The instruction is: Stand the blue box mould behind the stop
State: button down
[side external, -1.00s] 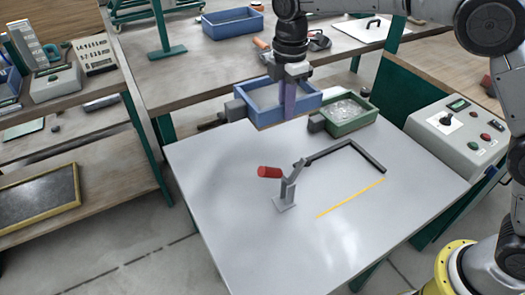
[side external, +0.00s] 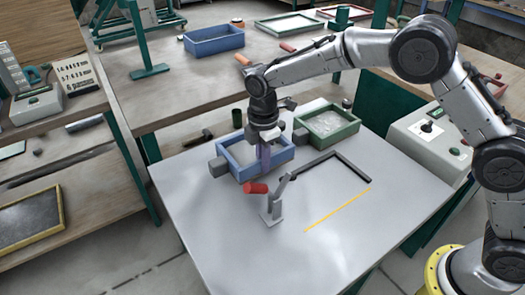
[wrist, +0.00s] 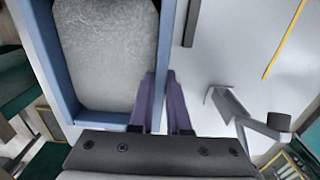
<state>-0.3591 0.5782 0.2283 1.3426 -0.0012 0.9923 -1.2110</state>
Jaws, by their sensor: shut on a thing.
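The blue box mould (side external: 284,159) is an open frame with a pale grey fill and a grey block on its left side. It is at the table's far left, behind the red-handled clamp. It also shows in the wrist view (wrist: 50,60). My gripper (side external: 265,158) points down with purple fingers shut on the mould's right-hand wall; the fingers also show in the wrist view (wrist: 165,108). I cannot tell whether the mould touches the table. The stop, a dark angled bar (side external: 350,160), lies flat on the table to the mould's right.
The clamp (side external: 272,207) with its red handle (side external: 257,188) stands close in front of the mould. A green box mould (side external: 329,142) stands to the right, near the stop. A yellow line (side external: 338,211) marks the grey table (side external: 300,260), whose front is clear.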

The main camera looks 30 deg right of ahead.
jog(key=shift+w+f, duration=0.15)
jog(key=shift+f, duration=0.7)
jog(key=shift+f, duration=0.2)
jog(key=c, duration=0.9)
grip_release()
jog(key=shift+f, duration=0.15)
notch_tip(320, 180, up, 12)
jog(key=shift+r, duration=0.2)
jog(key=shift+s, duration=0.2)
